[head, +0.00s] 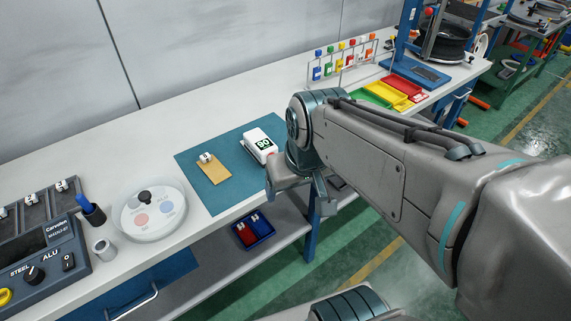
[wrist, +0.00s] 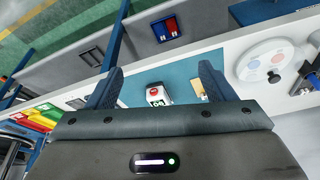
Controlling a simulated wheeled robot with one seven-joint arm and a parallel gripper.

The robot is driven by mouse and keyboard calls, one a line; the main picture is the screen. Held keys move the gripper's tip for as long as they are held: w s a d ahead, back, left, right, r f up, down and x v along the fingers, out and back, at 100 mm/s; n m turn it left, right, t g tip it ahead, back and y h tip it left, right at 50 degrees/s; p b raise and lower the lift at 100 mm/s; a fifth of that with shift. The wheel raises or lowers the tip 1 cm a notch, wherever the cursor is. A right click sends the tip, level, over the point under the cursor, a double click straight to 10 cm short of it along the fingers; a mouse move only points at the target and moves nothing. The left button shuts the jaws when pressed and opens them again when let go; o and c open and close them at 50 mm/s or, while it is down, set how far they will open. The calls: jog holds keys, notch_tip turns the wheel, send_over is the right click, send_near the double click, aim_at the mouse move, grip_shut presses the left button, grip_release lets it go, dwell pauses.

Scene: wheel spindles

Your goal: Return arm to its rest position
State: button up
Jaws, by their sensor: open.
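My grey arm (head: 390,165) reaches in from the right in the head view. My gripper (head: 300,190) is over the front edge of the white bench, right of the blue mat (head: 225,200). In the wrist view my gripper (wrist: 160,85) has its two fingers wide apart with nothing between them in its grasp. A white device with a green "90" display (head: 261,144) stands on the mat, left of my gripper. The device also shows beyond the fingers in the wrist view (wrist: 157,94).
Coloured bins (head: 395,93) and a tag rack (head: 345,62) stand at the back right. A blue bin (head: 253,230) is on the lower shelf.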

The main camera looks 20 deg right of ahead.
jog(key=shift+s+d+f, duration=0.1)
jog(key=shift+s+f, duration=0.05)
jog(key=shift+s, duration=0.35)
jog(key=shift+s+f, duration=0.15)
jog(key=shift+s, duration=0.35)
dwell(0.7)
